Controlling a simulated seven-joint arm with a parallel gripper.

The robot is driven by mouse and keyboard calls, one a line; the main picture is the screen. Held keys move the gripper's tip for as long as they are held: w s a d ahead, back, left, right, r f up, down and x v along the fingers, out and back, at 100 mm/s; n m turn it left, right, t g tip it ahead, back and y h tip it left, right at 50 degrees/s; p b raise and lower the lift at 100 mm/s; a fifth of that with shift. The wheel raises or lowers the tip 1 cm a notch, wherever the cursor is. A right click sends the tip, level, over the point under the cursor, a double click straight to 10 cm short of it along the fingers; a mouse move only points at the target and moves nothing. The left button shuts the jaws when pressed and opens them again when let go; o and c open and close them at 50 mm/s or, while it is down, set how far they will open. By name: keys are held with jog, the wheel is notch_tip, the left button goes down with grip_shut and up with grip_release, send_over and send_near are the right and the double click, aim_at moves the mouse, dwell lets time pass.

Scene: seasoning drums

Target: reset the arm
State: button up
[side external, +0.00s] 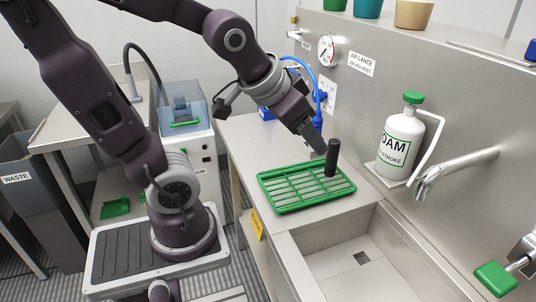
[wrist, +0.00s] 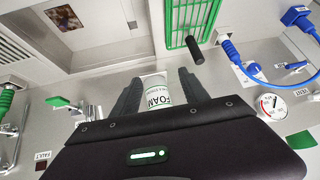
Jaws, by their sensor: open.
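My gripper (side external: 316,146) hangs above the far side of the green slotted rack (side external: 268,197), close to a black upright cylinder (side external: 332,158) at the rack's right end. In the wrist view the two dark fingers of my gripper (wrist: 161,78) are apart with nothing held between them. A white bottle labelled FOAM (wrist: 157,92) shows in the gap beyond them. In the side view this bottle (side external: 396,150) stands on a wall bracket, well apart from my gripper. The rack (wrist: 176,24) and the cylinder (wrist: 194,50) also show in the wrist view.
A steel sink (side external: 350,262) lies in front of the rack, with a tap (side external: 455,172) on the wall. A gauge (side external: 326,50) and a blue hose (side external: 318,95) are behind my gripper. Coloured cups (side external: 414,14) stand on the upper ledge. A clear-lidded machine (side external: 184,105) stands left.

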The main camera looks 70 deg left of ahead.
jog(key=s+d, duration=0.2)
jog(key=s, duration=0.3)
jog(key=s+d+m+g+h, duration=0.1)
jog(key=s+d, duration=0.2)
jog(key=s, duration=0.2)
jog(key=shift+s+d+r+g+h, duration=0.25)
jog(key=shift+d+r+g+h, duration=0.05)
jog(key=shift+r, duration=0.1)
